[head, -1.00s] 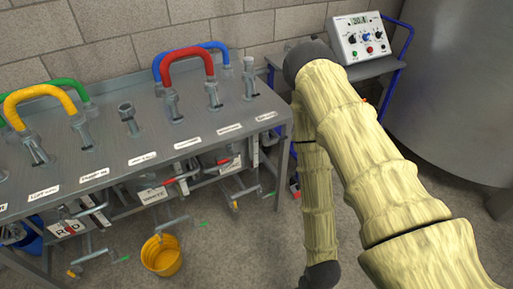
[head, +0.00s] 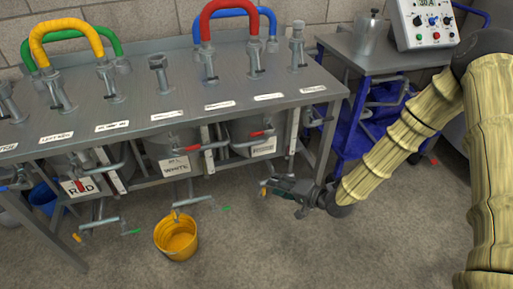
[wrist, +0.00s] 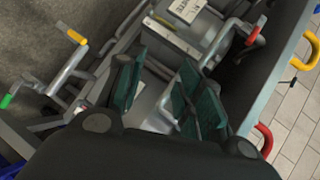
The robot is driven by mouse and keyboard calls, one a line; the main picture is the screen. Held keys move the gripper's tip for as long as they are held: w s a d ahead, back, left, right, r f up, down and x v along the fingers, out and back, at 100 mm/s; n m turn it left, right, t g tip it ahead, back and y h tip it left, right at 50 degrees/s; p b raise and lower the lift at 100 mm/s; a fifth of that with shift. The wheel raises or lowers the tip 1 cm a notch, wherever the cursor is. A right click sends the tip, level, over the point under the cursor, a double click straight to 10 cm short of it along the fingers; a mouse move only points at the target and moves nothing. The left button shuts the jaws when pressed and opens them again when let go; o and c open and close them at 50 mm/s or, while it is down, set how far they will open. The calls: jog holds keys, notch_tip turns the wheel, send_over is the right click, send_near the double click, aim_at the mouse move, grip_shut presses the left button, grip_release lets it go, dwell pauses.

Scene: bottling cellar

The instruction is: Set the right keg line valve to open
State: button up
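The right keg (head: 241,133) stands under the bench's right end with a red-handled lever (head: 257,133) at its front. A second red-handled lever (head: 208,147) is at the middle keg marked WHITE. A red lever also shows in the wrist view (wrist: 256,30); I cannot tell which keg it serves. My gripper (head: 276,187) is low in front of the bench's right end, pointing left, below the right keg's lever. In the wrist view my gripper (wrist: 160,78) has its green-padded fingers apart, with no valve visibly held. I cannot read which lever position means open.
The bench top (head: 135,120) carries several posts and coloured hoses. A yellow bucket (head: 177,238) stands on the floor in front. Low taps with yellow and green ends (wrist: 70,60) stick out. A trolley (head: 375,60) with a meter is right.

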jog(key=w+r+t+y+b, duration=0.1)
jog(key=w+r+y+b, duration=0.2)
jog(key=w+b, duration=0.15)
jog(key=n+g+y+b, duration=0.1)
jog(key=y+b, duration=0.3)
send_near(257, 134)
jog(key=b+x, duration=0.1)
jog(key=x, duration=0.2)
jog(key=b+x, duration=0.1)
jog(key=x, duration=0.6)
jog(key=shift+w+a+f+b, duration=0.1)
jog(key=shift+w+f+b, duration=0.15)
jog(key=shift+w+b, duration=0.15)
grip_shut()
